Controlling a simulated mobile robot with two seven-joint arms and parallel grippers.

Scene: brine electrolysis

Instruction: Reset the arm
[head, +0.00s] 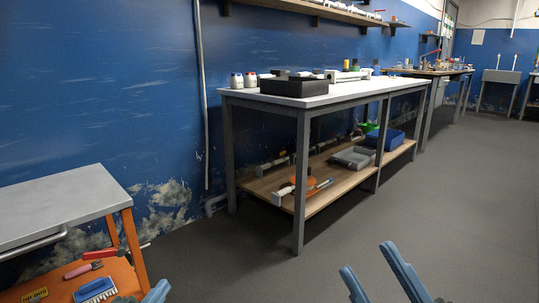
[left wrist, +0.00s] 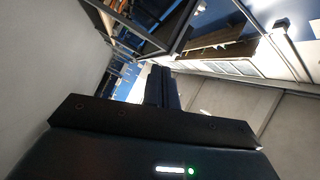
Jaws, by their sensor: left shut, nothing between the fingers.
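My left gripper (head: 157,289) shows only as a blue tip at the bottom edge of the head view, beside the orange-legged cart. In the left wrist view its dark fingers (left wrist: 164,88) stand together, shut, with nothing held between them. My right gripper (head: 367,256) reaches in from the bottom of the head view, right of centre. Its two blue fingers are spread apart over the bare floor, with nothing between them.
A grey-topped cart (head: 60,205) with tools on its orange shelf stands at the left. A white-topped workbench (head: 345,92) holds a black tray (head: 294,87) and bottles. Its lower wooden shelf (head: 330,190) carries bins. Grey floor (head: 450,190) is clear at the right.

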